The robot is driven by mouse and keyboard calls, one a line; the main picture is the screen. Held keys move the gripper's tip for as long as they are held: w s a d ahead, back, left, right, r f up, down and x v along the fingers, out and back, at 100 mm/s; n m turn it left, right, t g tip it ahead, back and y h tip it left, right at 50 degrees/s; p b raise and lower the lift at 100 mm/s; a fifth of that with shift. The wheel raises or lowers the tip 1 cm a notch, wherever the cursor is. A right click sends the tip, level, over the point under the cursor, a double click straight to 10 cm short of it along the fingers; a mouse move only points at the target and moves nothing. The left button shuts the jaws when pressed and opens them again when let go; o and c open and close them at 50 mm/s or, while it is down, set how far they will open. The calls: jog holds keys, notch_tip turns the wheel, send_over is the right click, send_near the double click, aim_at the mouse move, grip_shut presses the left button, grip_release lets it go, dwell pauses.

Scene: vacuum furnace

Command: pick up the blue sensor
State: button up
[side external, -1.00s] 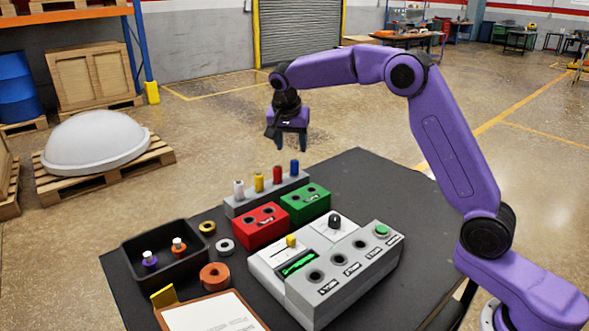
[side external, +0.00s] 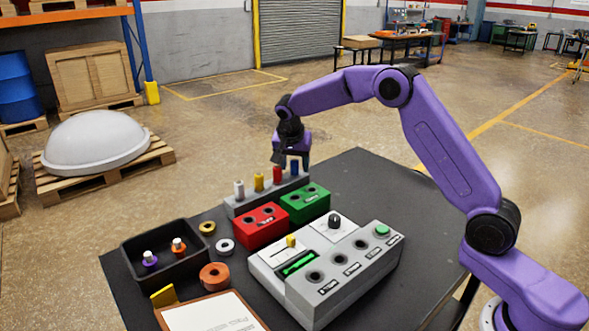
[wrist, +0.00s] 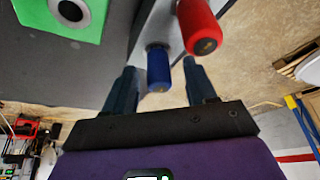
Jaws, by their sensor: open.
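The blue sensor (side external: 294,167) stands upright at the right end of the grey rack (side external: 238,208), beside the red sensor (side external: 277,176). In the wrist view the blue sensor (wrist: 158,70) shows between the fingertips of my gripper (wrist: 163,82), with the red sensor (wrist: 199,27) just beyond, to the right. My gripper (side external: 291,166) is open, low over the rack's right end, its fingers on either side of the blue sensor. I cannot tell whether a finger touches it.
White (side external: 239,189) and yellow (side external: 259,182) sensors stand farther left in the rack. A green box (side external: 306,204) and a red box (side external: 260,226) sit in front of it. A control panel (side external: 340,275) and a black tray (side external: 190,268) lie nearer. The table's right back is clear.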

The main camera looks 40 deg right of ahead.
grip_shut()
jog(key=shift+r, duration=0.15)
